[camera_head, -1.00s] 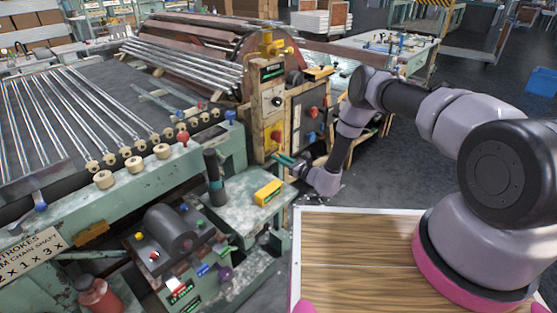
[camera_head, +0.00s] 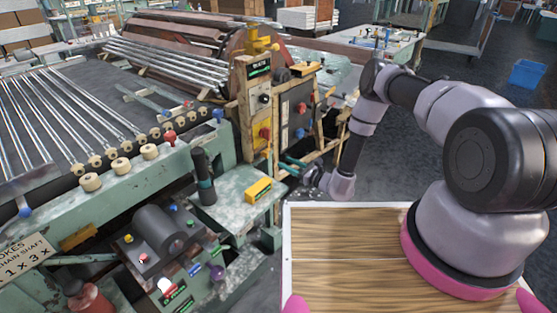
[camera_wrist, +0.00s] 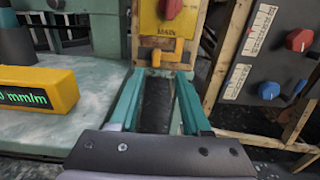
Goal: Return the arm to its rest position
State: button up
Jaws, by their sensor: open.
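My gripper (camera_head: 285,164) is stretched out in front of the wooden control post (camera_head: 256,112) and shows teal fingers in the head view. In the wrist view my gripper (camera_wrist: 157,80) has its two teal fingers apart with nothing between them. Beyond the fingertips is a yellow panel (camera_wrist: 160,22) with a red knob (camera_wrist: 172,8) and a small orange block (camera_wrist: 158,53) below it. Whether the fingertips touch the post cannot be told. My arm reaches from the right side, bent down at the elbow.
A yellow display box (camera_head: 258,190) sits on the green machine table (camera_head: 228,200) left of my gripper. A dark panel with red and blue knobs (camera_wrist: 270,50) stands to the right. Glass tubes (camera_head: 70,120) lie on the machine at left. Open floor (camera_head: 400,160) lies right.

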jog(key=shift+s+d, duration=0.4)
jog(key=shift+d, duration=0.1)
notch_tip(320, 180, up, 12)
jog(key=w+a+f+n+g+y, duration=0.1)
jog(key=w+a+n+g+y, duration=0.1)
jog(key=n+g, duration=0.15)
jog(key=s+d+r+n+g+h, duration=0.1)
jog(key=s+r+n+g, duration=0.25)
jog(key=r, duration=0.55)
jog(key=s+r+n+g, duration=0.2)
jog(key=r+n, duration=0.2)
jog(key=r, duration=0.5)
jog(key=s+d+r+n+g+h, duration=0.1)
jog(key=s+r+n+g, duration=0.2)
jog(key=r, duration=0.6)
jog(key=s+d+r+n+t+h, duration=0.7)
jog(key=s+d+r+h, duration=0.5)
jog(key=s+d+r, duration=0.8)
jog(key=s+d+t, duration=0.1)
jog(key=s, duration=0.1)
jog(key=shift+s+d, duration=0.3)
jog(key=shift+d, duration=0.1)
